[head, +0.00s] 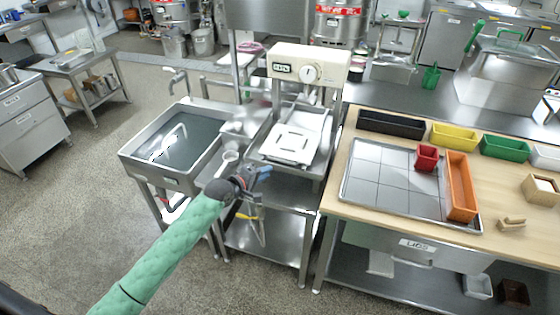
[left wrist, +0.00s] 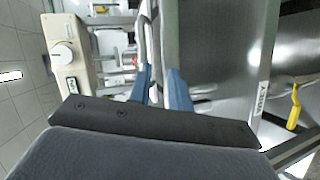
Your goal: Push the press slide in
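The press is a cream machine (head: 330,62) with a round white dial, standing at the back of a steel stand. Its slide looks like the white square plate (head: 287,146) on a tray in front of and below the head. The plate sits forward of the head, towards me. My left gripper (head: 266,172), with blue fingers, is in front of and below the plate, apart from it. In the left wrist view the fingers (left wrist: 161,78) are apart with nothing clearly between them. The cream machine (left wrist: 68,52) shows sideways at the left there. My right gripper is out of view.
A steel sink (head: 185,140) stands left of the press. A wooden table (head: 400,215) with a metal tray (head: 362,185), a red box (head: 427,157) and an orange bin (head: 461,188) is on the right. A yellow-handled tool (left wrist: 294,107) hangs near my gripper.

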